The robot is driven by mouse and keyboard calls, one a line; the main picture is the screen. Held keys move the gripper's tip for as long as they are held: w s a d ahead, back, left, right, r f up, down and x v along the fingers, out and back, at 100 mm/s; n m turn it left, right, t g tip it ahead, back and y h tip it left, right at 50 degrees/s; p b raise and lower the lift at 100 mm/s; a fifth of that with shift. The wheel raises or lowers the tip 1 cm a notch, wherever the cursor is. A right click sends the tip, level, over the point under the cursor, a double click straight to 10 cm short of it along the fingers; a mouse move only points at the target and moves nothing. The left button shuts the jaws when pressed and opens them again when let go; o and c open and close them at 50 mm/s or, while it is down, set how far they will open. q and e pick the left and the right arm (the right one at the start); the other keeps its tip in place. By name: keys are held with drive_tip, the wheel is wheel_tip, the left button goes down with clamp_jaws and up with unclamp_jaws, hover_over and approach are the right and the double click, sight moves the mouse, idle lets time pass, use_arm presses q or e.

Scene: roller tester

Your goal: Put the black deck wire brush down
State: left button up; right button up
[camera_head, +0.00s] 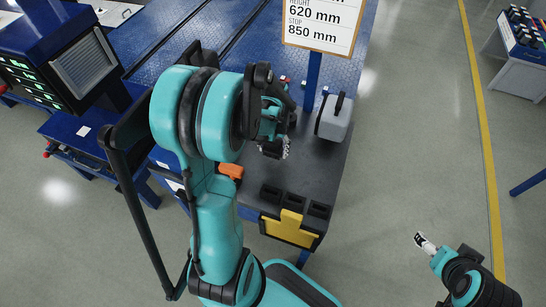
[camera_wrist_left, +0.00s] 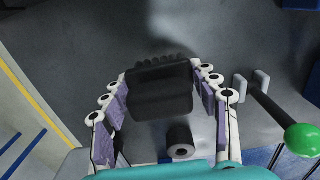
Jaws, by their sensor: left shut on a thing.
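The black deck wire brush (camera_wrist_left: 160,92) is between the finger pads of my left gripper (camera_wrist_left: 164,98) in the left wrist view, with a bumpy bristle edge along its far side. My left gripper is shut on it. In the head view the left gripper (camera_head: 277,138) is over the dark table top (camera_head: 312,165), partly covered by my own arm, and the brush is hard to make out there. Whether the brush touches the surface I cannot tell. My right gripper (camera_head: 425,243) is over the floor at the lower right, away from the table; its fingers are too small to read.
A grey case with a black handle (camera_head: 335,118) stands just right of the left gripper. A yellow-fronted black bin rack (camera_head: 290,229) sits at the near table edge. An orange item (camera_head: 231,171) lies left. A signpost (camera_head: 313,80) rises behind. A green-knobbed lever (camera_wrist_left: 302,138) shows in the wrist view.

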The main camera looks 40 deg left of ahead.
sight(272, 155)
use_arm(q)
drive_tip(key=shift+a+f, duration=0.2)
drive_tip(key=shift+a, duration=0.05)
wheel_tip(272, 155, down, 3)
drive_tip(key=shift+f+b, duration=0.15)
drive_tip(key=shift+b, duration=0.85)
drive_tip(key=shift+f, duration=0.35)
drive_tip(key=shift+r, duration=0.1)
drive_tip(key=shift+f, duration=0.2)
drive_tip(key=o, duration=1)
